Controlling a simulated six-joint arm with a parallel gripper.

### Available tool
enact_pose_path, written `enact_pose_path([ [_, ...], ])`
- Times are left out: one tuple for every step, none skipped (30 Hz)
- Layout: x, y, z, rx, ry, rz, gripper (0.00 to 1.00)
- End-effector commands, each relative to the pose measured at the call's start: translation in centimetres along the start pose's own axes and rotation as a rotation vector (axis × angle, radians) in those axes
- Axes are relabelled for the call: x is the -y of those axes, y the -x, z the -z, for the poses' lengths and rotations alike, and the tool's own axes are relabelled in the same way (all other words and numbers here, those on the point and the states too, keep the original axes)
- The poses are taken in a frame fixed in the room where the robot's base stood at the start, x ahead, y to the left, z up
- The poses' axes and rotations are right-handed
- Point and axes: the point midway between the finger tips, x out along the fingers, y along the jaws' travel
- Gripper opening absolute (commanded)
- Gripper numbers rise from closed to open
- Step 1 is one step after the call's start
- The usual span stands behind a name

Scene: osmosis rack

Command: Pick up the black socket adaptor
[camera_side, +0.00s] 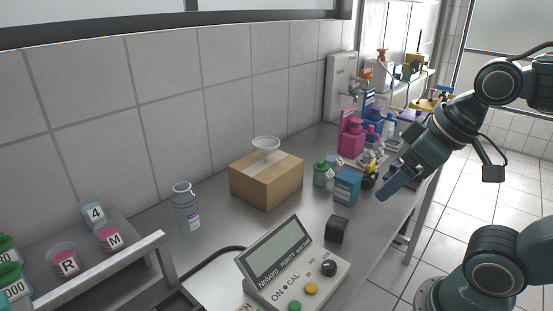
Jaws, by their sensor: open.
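A small black cube-shaped block (337,229), which looks like the socket adaptor, sits on the grey worktop just behind the purity meter. My gripper (392,187) is at the right, over the worktop's front edge. It is up and to the right of the black block, clear of it, and holds nothing that I can see. It is open, though only one blue-grey finger shows clearly. Any far finger is hidden or too small to tell.
The purity meter (300,272) stands in front of the black block. A blue box (347,187), a green-capped bottle (320,174) and a cardboard box (266,181) with a white funnel (266,144) stand behind it. Bare worktop lies left of the block.

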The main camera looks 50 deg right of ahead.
Motion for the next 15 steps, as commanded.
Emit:
enact_pose_path([
  [0.00, 0.00, 0.00, 0.000, 0.000, 0.000, 0.74],
  [0.00, 0.00, 0.00, 0.000, 0.000, 0.000, 0.71],
  [0.00, 0.00, 0.00, 0.000, 0.000, 0.000, 0.71],
  [0.00, 0.00, 0.00, 0.000, 0.000, 0.000, 0.71],
  [0.00, 0.00, 0.00, 0.000, 0.000, 0.000, 0.71],
  [0.00, 0.00, 0.00, 0.000, 0.000, 0.000, 0.71],
  [0.00, 0.00, 0.00, 0.000, 0.000, 0.000, 0.71],
  [0.00, 0.00, 0.00, 0.000, 0.000, 0.000, 0.71],
  [0.00, 0.00, 0.00, 0.000, 0.000, 0.000, 0.71],
  [0.00, 0.00, 0.01, 0.000, -0.001, 0.000, 0.71],
  [-0.01, -0.01, 0.03, 0.001, -0.003, 0.000, 0.71],
  [-0.03, -0.04, 0.08, 0.003, -0.007, -0.001, 0.71],
  [-0.05, -0.07, 0.13, 0.005, -0.012, -0.001, 0.71],
  [-0.08, -0.12, 0.20, 0.007, -0.019, -0.002, 0.71],
  [-0.12, -0.20, 0.33, 0.013, -0.031, -0.003, 0.71],
])
